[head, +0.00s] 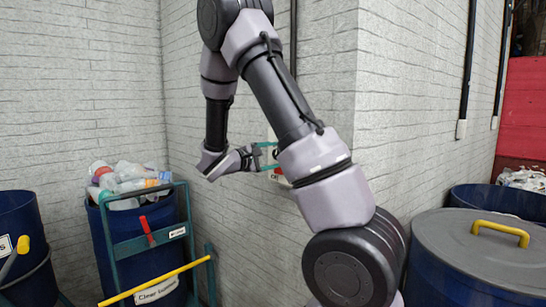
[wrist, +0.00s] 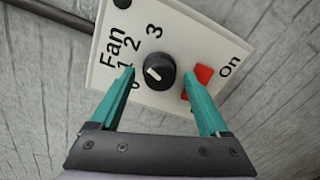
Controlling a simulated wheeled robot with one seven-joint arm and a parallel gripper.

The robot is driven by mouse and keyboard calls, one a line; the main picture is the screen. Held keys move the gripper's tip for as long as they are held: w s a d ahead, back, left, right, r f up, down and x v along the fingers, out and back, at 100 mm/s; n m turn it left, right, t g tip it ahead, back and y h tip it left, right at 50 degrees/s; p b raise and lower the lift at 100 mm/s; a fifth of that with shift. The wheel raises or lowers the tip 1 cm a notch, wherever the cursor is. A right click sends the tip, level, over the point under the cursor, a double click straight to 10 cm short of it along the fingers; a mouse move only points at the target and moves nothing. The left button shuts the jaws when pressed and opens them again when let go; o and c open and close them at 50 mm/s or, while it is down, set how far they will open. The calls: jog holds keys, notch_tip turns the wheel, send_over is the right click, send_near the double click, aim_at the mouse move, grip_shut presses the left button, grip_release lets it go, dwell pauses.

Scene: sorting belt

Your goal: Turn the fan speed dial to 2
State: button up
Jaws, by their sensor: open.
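The fan panel (wrist: 110,45) is a pale plate with "Fan", the numbers 0 to 3 and "On" printed on it. It appears tilted in the wrist view. The black round fan speed dial (wrist: 160,66) has a white pointer mark on the side towards the lower numbers; I cannot tell the exact number. My gripper (wrist: 160,73) is open, with its teal fingers on either side of the dial and gaps between them and it. The left finger partly covers the 0 and 1. In the head view my gripper (head: 265,155) is at the wall, and the panel is mostly hidden behind my arm.
A red switch (wrist: 203,74) sits right beside the right finger, under "On". The panel is on a pale brick wall (head: 240,215). A blue bin of clear bottles (head: 115,238) stands at the left, and a grey-lidded drum (head: 445,250) at the right.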

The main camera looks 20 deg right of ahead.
jog(key=v, duration=1)
jog(key=shift+a, duration=0.3)
jog(key=shift+s, duration=0.1)
jog(key=s+d+m+g+y, duration=0.3)
jog(key=s+y, duration=0.2)
jog(key=s, duration=0.3)
jog(key=s+d+m+g+y, duration=0.25)
jog(key=s+m+y, duration=0.2)
jog(key=s, duration=0.35)
jog(key=s+a+r+m+t+y, duration=0.4)
jog(key=s+a+r+t+y, duration=0.2)
jog(key=a+r+y, duration=0.3)
jog(key=shift+s+a+t, duration=0.35)
jog(key=shift+s+a, duration=0.05)
jog(key=shift+s, duration=0.1)
